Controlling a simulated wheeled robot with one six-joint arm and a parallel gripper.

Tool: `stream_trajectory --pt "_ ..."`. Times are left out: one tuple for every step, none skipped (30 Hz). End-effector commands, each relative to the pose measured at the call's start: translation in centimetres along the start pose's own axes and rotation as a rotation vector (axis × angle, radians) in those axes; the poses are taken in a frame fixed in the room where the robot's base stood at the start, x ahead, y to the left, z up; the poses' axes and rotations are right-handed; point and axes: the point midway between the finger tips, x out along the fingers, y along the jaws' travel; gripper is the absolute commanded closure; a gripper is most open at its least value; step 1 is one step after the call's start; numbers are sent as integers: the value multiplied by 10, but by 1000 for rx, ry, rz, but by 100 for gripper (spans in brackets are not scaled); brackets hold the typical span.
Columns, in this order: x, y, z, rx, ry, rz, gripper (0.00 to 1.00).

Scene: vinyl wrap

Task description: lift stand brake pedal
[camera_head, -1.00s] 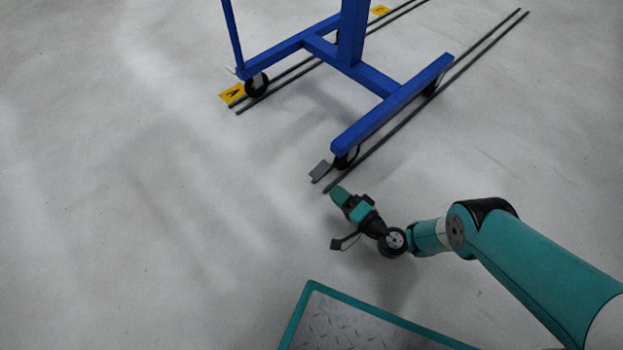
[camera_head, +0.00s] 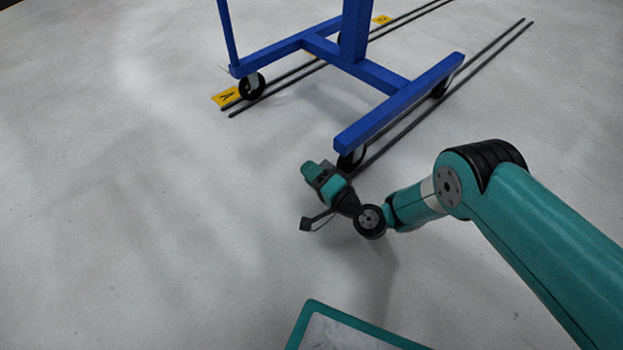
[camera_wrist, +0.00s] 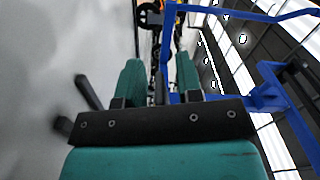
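The blue wheeled stand (camera_head: 400,105) is at the upper middle of the head view, with a black caster (camera_head: 352,158) under its near end. The grey brake pedal beside this caster is hidden behind my gripper in the head view. My gripper (camera_head: 311,170) is low over the floor, just in front of that caster. In the wrist view its two teal fingers (camera_wrist: 157,80) stand apart. A thin dark shape shows between them, but I cannot tell whether it is the pedal. Blue stand bars (camera_wrist: 170,50) rise just beyond and to the right of the fingers.
Dark floor rails (camera_head: 480,62) run under the stand's wheels. The grey floor (camera_head: 130,220) at left and front is clear.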

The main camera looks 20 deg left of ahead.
Motion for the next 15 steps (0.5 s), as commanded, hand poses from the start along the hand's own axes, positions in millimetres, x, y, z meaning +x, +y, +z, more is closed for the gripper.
stream_trajectory --pt "2 0 0 0 0 -1 67" --pt "3 0 0 0 0 -1 67" --pt "3 0 0 1 0 -1 67" --pt "3 0 0 1 0 -1 67" --pt "3 -1 0 1 0 -1 67" --pt "3 -1 0 1 0 0 67" --pt "3 -1 0 1 0 0 67" --pt "3 -1 0 1 0 0 67" --pt "3 -1 0 1 0 0 67" --pt "3 -1 0 1 0 0 72" --pt "3 -1 0 1 0 0 78" --pt "3 -1 0 1 0 0 88" --pt "3 -1 0 1 0 0 95" --pt "3 -1 0 1 0 0 100" --pt "3 -1 0 1 0 0 100"
